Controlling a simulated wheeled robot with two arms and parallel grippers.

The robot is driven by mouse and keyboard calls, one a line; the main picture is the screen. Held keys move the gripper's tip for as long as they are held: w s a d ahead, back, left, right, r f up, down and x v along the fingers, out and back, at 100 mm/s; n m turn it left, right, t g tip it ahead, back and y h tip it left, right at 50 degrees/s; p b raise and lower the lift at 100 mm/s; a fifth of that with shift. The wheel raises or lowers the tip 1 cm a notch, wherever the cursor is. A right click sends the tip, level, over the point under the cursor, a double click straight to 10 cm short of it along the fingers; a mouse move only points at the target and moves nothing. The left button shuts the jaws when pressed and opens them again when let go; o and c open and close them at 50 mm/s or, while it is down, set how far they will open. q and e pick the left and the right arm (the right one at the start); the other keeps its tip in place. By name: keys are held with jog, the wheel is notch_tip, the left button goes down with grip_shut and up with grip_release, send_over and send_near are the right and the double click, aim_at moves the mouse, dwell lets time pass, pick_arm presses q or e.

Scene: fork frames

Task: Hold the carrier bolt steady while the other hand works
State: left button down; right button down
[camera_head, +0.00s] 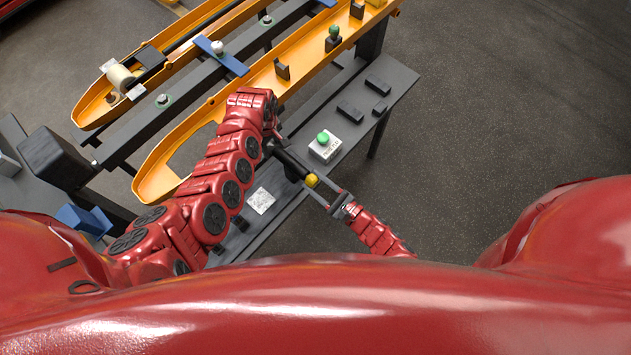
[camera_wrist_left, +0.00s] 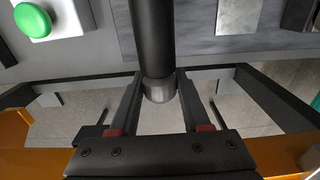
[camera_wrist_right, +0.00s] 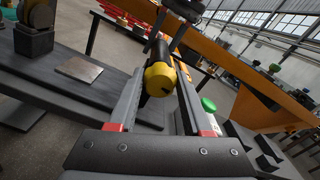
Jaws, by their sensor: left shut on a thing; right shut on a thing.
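The carrier bolt, a black rod (camera_head: 291,164), is held slanting in the air over the grey bench. A yellow cap (camera_head: 313,180) sits at its near end; whether it is a separate piece I cannot tell. My left gripper (camera_head: 273,147) is shut on the rod near its far end. In the left wrist view the rod (camera_wrist_left: 154,40) ends in a silver tip between the fingers. My right gripper (camera_head: 323,191) is shut on the yellow cap, which shows between its fingers in the right wrist view (camera_wrist_right: 159,80).
The grey bench (camera_head: 395,80) below carries a white box with a green button (camera_head: 323,139), dark blocks (camera_head: 350,111) and a pale metal plate (camera_head: 261,201). Orange channel rails (camera_head: 255,88) run behind my left arm. Open floor (camera_head: 510,110) lies to the right.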

pick_arm(q)
jog(key=shift+d, duration=0.15)
pick_arm(e)
jog(key=shift+r, duration=0.1)
jog(key=shift+c, duration=1.6)
grip_release()
jog(key=shift+a, duration=0.1)
jog(key=v, duration=1.2)
jog(key=v, duration=1.2)
